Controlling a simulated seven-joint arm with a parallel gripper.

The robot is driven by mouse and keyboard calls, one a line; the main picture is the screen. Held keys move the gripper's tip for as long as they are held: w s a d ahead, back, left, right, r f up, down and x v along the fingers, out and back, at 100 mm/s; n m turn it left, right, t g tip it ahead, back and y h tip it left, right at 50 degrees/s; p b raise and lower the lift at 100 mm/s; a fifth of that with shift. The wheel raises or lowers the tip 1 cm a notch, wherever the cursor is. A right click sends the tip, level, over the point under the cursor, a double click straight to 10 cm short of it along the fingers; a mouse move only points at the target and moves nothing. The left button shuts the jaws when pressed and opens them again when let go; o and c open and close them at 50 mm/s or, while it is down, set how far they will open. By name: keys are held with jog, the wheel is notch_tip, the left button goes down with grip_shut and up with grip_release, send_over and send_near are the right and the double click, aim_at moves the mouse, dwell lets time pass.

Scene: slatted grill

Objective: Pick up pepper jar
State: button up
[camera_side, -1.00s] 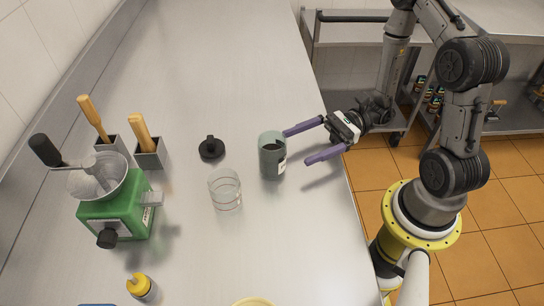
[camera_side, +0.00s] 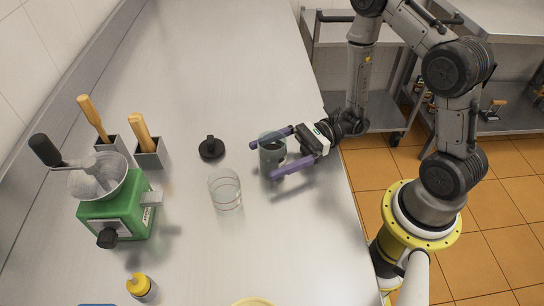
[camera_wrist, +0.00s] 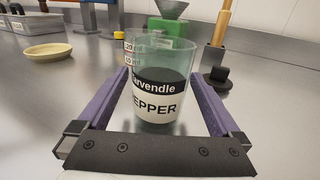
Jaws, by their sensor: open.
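The pepper jar (camera_side: 271,152) is a clear greenish jar with dark contents, upright on the steel counter. In the wrist view the jar (camera_wrist: 158,108) shows a black and white label reading "EPPER". My gripper (camera_side: 264,159) has two purple fingers, one on each side of the jar. It is open, and in the wrist view gaps show between the jar and both fingers (camera_wrist: 165,90).
An empty clear glass (camera_side: 225,190) stands left of the jar. A black lid-like piece (camera_side: 211,149) lies behind it. A green grinder (camera_side: 116,212), wooden-handled tools in metal holders (camera_side: 149,155) and a yellow-capped bottle (camera_side: 140,286) stand farther left. The counter's far part is clear.

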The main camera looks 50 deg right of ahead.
aim_at(284, 141)
jog(key=shift+c, duration=0.3)
grip_shut()
dwell(0.3)
jog(key=shift+r, duration=0.45)
notch_tip(284, 141, up, 2)
jog(key=shift+r, duration=0.15)
jog(key=s+d+r, duration=0.2)
jog(key=s+r, duration=0.3)
jog(key=s, duration=0.1)
jog(key=s+d+r, duration=0.3)
jog(key=s+r, duration=0.1)
jog(key=s, duration=0.3)
jog(key=shift+d+r, duration=0.3)
jog(key=shift+r, duration=0.1)
